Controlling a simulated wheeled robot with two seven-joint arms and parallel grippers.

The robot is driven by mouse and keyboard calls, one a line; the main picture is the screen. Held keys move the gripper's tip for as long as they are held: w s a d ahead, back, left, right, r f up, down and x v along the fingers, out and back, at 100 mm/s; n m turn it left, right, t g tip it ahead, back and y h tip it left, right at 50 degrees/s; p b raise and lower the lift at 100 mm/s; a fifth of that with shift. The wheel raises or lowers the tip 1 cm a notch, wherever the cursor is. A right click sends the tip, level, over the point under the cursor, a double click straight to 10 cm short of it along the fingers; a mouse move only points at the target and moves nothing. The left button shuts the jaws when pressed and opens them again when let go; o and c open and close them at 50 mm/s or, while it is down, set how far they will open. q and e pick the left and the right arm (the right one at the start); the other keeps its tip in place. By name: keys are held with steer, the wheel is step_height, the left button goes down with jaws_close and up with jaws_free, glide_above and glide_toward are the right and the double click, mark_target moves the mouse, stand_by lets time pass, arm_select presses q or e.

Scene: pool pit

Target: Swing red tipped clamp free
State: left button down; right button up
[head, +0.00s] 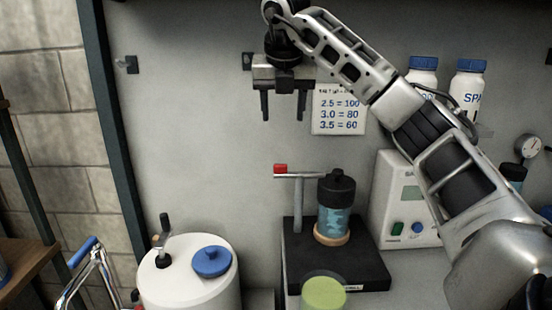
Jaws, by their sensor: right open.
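The red-tipped clamp (297,175) is a grey T-shaped bar on a post. Its red tip (280,169) points left, and its other end reaches to the top of a dark-capped cylinder (335,210) with blue liquid patterns. The post and cylinder stand on a black base (360,272). My right gripper (284,108) is open and empty, fingers pointing down, well above the clamp and apart from it. Whether the clamp touches the cylinder cap I cannot tell. My left gripper is not in view.
A white drum (190,285) with a blue cap stands at the lower left. A white control box (395,205) stands behind the base at right. A green-topped container (323,292) is in front. White bottles (467,85) stand at upper right. A number chart (339,112) hangs behind my gripper.

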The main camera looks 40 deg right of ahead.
mark_target(281, 165)
steer(key=p+x, duration=0.1)
steer(key=x, duration=1.3)
steer(key=shift+a+f, duration=0.1)
steer(key=shift+a, duration=0.05)
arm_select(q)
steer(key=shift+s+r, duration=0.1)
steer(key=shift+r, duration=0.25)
arm_select(e)
steer(key=shift+w+f, duration=0.2)
steer(key=shift+f, duration=0.2)
steer(key=c, duration=1)
